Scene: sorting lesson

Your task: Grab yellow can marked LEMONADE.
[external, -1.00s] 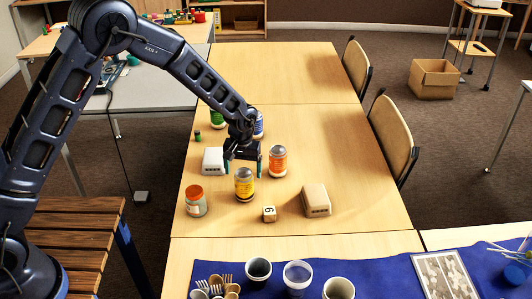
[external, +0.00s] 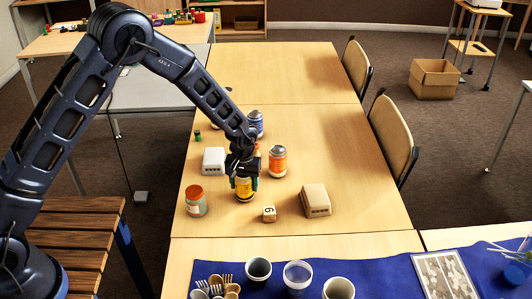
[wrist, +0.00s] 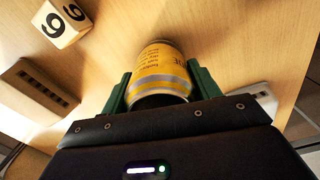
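The yellow can (external: 244,188) stands upright on the table, below my gripper (external: 244,186), whose fingers are down on both sides of it. In the wrist view the yellow can (wrist: 160,68) lies between the two green fingers of my gripper (wrist: 160,84). Part of its printed label shows, ending in "DE"; the rest is turned away. The fingers are very close to its sides; I cannot tell whether they press on it.
A numbered cube (external: 269,214), a beige box (external: 316,200) and a white box (external: 213,161) are nearby. A blue can (external: 256,123) stands behind.

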